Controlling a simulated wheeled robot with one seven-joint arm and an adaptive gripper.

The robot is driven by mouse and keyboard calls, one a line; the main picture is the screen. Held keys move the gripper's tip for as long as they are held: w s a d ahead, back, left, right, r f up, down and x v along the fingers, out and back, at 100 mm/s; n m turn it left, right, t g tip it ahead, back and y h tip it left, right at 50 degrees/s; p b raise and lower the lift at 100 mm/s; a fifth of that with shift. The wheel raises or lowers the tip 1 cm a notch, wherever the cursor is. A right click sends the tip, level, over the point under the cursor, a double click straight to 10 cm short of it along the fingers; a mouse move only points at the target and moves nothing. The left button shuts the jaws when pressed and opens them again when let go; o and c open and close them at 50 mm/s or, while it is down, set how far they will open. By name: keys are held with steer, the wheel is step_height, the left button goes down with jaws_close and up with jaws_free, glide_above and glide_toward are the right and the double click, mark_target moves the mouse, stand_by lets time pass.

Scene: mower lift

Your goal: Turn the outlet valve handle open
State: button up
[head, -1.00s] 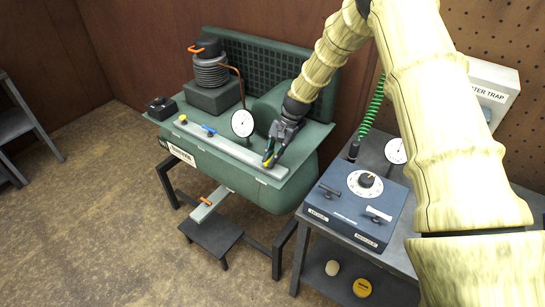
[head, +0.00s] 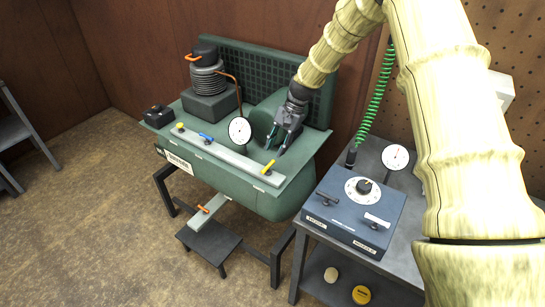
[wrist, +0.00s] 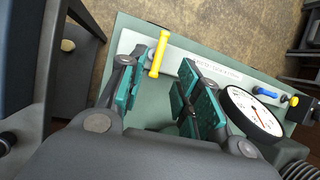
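A pale manifold bar (head: 225,153) runs along the front of the green machine top. At its right end a yellow lever handle (head: 268,167) lies crosswise to the bar; it also shows in the wrist view (wrist: 158,55). A blue lever (head: 206,138) lies roughly along the bar, and a small yellow knob (head: 180,126) is at its left end. I cannot read which one is the outlet. My gripper (head: 278,141) is open and empty, behind the yellow lever and apart from it. In the wrist view the two teal finger pads (wrist: 165,90) have a clear gap between them.
A dial gauge (head: 240,131) stands just left of my gripper, close to one finger in the wrist view. A blue control box (head: 355,210) with a knob is on the cart at the right. A grey step (head: 209,242) is in front of the machine.

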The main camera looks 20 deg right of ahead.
steer(key=shift+v, duration=2.15)
